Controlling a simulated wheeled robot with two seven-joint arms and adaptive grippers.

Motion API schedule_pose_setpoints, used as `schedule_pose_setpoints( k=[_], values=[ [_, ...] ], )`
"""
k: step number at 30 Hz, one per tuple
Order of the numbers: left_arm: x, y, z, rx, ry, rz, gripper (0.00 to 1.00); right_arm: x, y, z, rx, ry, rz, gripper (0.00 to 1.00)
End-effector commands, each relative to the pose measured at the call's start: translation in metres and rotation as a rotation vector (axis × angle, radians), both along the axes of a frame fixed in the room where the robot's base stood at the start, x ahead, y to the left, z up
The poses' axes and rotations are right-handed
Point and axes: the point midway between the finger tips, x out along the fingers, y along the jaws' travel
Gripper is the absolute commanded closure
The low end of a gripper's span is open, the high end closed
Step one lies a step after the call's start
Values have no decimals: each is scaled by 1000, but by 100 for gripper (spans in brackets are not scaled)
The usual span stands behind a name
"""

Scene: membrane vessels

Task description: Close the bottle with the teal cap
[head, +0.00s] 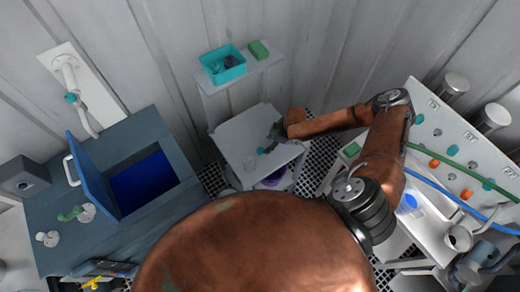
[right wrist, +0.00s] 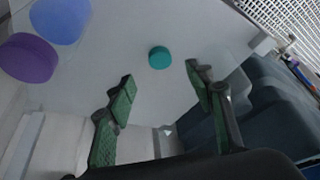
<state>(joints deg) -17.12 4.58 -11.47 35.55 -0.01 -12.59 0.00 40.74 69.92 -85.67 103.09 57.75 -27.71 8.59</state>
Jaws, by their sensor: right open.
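The small teal cap (head: 261,151) lies on the pale table (head: 235,130) in the head view, and it shows as a teal disc in the right wrist view (right wrist: 159,57). A pale, clear round vessel (head: 249,162), possibly the bottle, stands left of the cap; its mouth is too small to make out. My right gripper (head: 273,139) is at the table beside the cap. In the right wrist view its green-padded fingers (right wrist: 158,92) are spread and empty, with the cap beyond the gap between them. My left gripper is not in view.
A purple disc (right wrist: 28,58) and a translucent blue round shape (right wrist: 62,18) are at upper left in the right wrist view. A blue-lined open chest (head: 90,175) stands left.

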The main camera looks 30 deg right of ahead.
Motion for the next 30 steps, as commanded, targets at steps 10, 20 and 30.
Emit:
schedule_pose_setpoints(
  k=[10, 20, 30],
  values=[
    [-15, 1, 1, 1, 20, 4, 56, 7, 8, -21, 2, -1, 1, 52],
    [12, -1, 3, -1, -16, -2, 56, 7, 8, -25, 2, 0, -1, 52],
    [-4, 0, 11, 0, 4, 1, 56, 18, 19, -65, 1, -1, 0, 52]
  ],
)
